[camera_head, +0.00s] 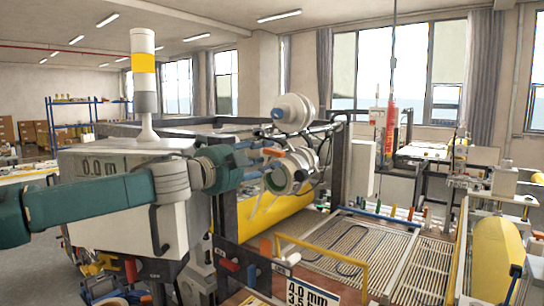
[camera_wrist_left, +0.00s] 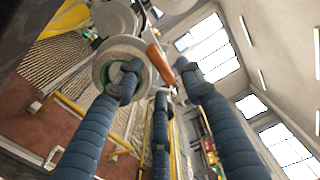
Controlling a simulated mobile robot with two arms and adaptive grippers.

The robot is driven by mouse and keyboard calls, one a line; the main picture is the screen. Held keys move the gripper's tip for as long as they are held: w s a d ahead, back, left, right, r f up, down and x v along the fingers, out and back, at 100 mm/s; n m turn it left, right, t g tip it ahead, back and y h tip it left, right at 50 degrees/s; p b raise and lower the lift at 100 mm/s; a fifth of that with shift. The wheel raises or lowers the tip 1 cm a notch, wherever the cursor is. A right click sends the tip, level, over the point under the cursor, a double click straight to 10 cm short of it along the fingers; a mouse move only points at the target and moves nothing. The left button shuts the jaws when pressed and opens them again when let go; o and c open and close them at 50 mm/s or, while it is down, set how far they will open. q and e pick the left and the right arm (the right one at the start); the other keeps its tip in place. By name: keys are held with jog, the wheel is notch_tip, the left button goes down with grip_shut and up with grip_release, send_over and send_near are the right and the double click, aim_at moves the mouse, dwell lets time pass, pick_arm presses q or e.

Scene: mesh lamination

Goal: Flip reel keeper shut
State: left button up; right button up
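The reel (camera_head: 289,176) has a pale, green-edged face and sits on the machine near the middle of the head view. It also shows in the left wrist view (camera_wrist_left: 103,65). A small orange lever (camera_head: 272,152), which looks like the reel keeper, stands out from the hub area; in the wrist view the orange lever (camera_wrist_left: 159,62) is tilted. My left gripper (camera_head: 261,160) is close to the reel's left side. In the wrist view the blue fingers of my left gripper (camera_wrist_left: 158,82) are spread, with the lever seen beyond and between their tips. No clear contact shows. My right gripper is out of view.
A second white reel (camera_head: 292,110) is just above. A yellow roller (camera_head: 275,215) lies below, and a yellow frame (camera_head: 322,258) stands over the slatted bed (camera_head: 365,243). A signal tower (camera_head: 145,75) stands on a grey cabinet close to my left arm.

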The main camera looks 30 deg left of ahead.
aim_at(272, 155)
pick_arm(q)
jog(key=w, duration=0.3)
jog(key=shift+w+d, duration=0.1)
jog(key=shift+d, duration=0.1)
grip_shut()
